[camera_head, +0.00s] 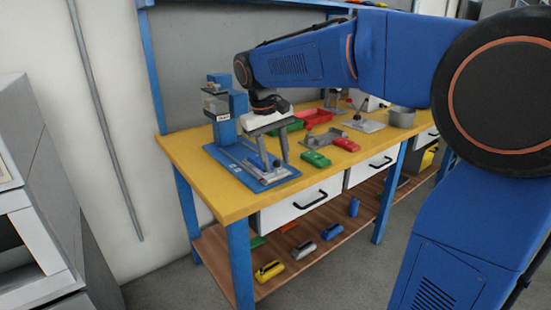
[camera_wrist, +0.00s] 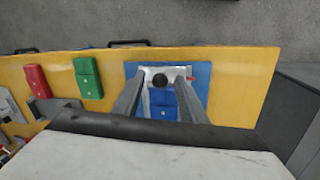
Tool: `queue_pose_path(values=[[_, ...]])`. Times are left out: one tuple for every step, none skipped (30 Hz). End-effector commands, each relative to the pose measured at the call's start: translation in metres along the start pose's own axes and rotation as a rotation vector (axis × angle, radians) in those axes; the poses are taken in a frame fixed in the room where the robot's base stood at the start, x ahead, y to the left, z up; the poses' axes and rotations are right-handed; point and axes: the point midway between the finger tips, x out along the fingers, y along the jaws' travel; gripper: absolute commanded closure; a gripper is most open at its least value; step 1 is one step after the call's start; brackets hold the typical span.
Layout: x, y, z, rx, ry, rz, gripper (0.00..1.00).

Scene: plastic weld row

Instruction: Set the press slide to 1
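The press (camera_head: 222,112) is a blue column on a blue base plate (camera_head: 228,160) at the left end of the yellow bench. I see a gap on both sides of the knob. Any scale numbers are too small to read.
Green (camera_head: 316,159) and red (camera_head: 346,144) blocks lie on the yellow bench (camera_head: 215,197) to the right. A grey fixture (camera_head: 322,138) stands behind them. Red and green trays lie farther back. Several coloured pieces lie on the lower shelf. The bench's front edge is close to the slide.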

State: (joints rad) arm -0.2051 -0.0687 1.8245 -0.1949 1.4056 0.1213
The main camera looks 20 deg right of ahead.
Motion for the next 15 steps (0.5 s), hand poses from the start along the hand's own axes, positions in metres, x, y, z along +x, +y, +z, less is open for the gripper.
queue_pose_path(values=[[0.000, 0.000, 0.000, 0.000, 0.000, 0.000, 0.62], [0.000, 0.000, 0.000, 0.000, 0.000, 0.000, 0.64], [0.000, 0.000, 0.000, 0.000, 0.000, 0.000, 0.74], [0.000, 0.000, 0.000, 0.000, 0.000, 0.000, 0.81], [0.000, 0.000, 0.000, 0.000, 0.000, 0.000, 0.88], [0.000, 0.000, 0.000, 0.000, 0.000, 0.000, 0.97], [0.000, 0.000, 0.000, 0.000, 0.000, 0.000, 1.00], [0.000, 0.000, 0.000, 0.000, 0.000, 0.000, 1.00], [0.000, 0.000, 0.000, 0.000, 0.000, 0.000, 1.00], [0.000, 0.000, 0.000, 0.000, 0.000, 0.000, 1.00], [0.000, 0.000, 0.000, 0.000, 0.000, 0.000, 1.00], [0.000, 0.000, -0.002, 0.000, -0.001, 0.000, 1.00], [0.000, -0.001, -0.003, 0.000, -0.001, 0.000, 1.00], [0.000, -0.001, -0.006, 0.000, -0.001, 0.000, 1.00], [0.000, -0.002, -0.010, 0.000, -0.001, 0.000, 1.00]])
